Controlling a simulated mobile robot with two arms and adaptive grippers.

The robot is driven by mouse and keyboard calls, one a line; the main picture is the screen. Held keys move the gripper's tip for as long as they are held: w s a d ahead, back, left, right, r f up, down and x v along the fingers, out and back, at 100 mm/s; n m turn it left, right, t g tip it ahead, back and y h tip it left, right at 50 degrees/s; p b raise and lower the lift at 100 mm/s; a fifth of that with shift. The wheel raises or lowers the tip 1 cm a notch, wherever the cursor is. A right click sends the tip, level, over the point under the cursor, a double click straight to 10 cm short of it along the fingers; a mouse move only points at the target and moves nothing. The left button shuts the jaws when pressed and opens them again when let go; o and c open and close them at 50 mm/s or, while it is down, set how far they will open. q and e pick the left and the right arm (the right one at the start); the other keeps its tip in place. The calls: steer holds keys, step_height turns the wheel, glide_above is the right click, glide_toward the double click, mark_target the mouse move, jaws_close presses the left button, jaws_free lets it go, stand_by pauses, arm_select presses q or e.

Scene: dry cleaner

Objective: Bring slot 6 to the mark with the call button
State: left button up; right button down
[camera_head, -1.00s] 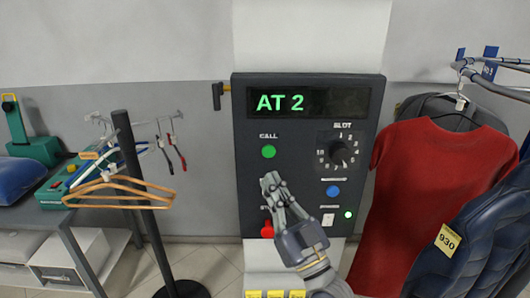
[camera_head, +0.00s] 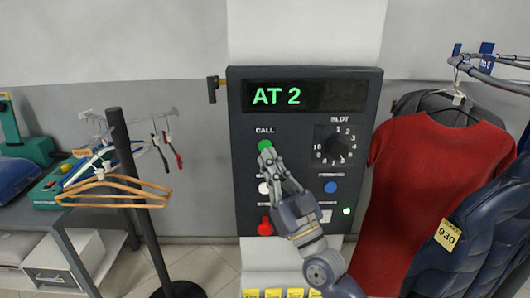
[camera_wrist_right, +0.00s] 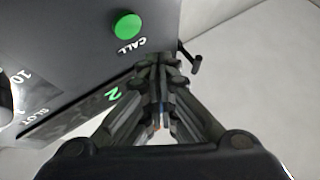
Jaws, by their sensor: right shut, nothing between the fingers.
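The dark control panel (camera_head: 300,225) stands at the centre, with its display (camera_head: 308,96) reading "AT 2" in green. The green CALL button (camera_head: 265,145) is at the panel's upper left and also shows in the right wrist view (camera_wrist_right: 127,25). The black SLOT dial (camera_head: 336,149) is to its right; I cannot tell which number it points at. My right gripper (camera_head: 267,157) is shut and empty, its fingertips just below the CALL button in the head view. In the right wrist view its fingertips (camera_wrist_right: 160,62) appear beside the button, and contact cannot be told. My left gripper is not in view.
A red stop knob (camera_head: 265,227), white button (camera_head: 264,188) and blue button (camera_head: 330,187) are on the panel. Right, a red garment (camera_head: 430,190) and a dark one tagged 930 hang from a rail (camera_head: 490,75). Left, a stand (camera_head: 140,200) holds hangers.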

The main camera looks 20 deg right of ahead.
mark_target(265, 146)
steer(key=shift+w+d+b, duration=0.2)
steer(key=shift+w+d, duration=0.05)
steer(key=shift+w, duration=0.55)
steer(key=shift+w+d+b, duration=0.2)
steer(key=shift+w+d, duration=0.05)
steer(key=shift+w, duration=0.55)
steer(key=shift+w, duration=0.15)
steer(key=shift+w+d, duration=0.1)
steer(key=shift+w, duration=0.15)
steer(key=shift+w+d+b, duration=0.1)
steer(key=shift+w+b, duration=0.2)
steer(key=shift+w, duration=0.1)
stand_by(0.8)
steer(key=shift+s, duration=0.1)
steer(key=shift+s+a+p, duration=0.2)
steer(key=shift+s+p, duration=0.3)
steer(key=shift+s, duration=0.25)
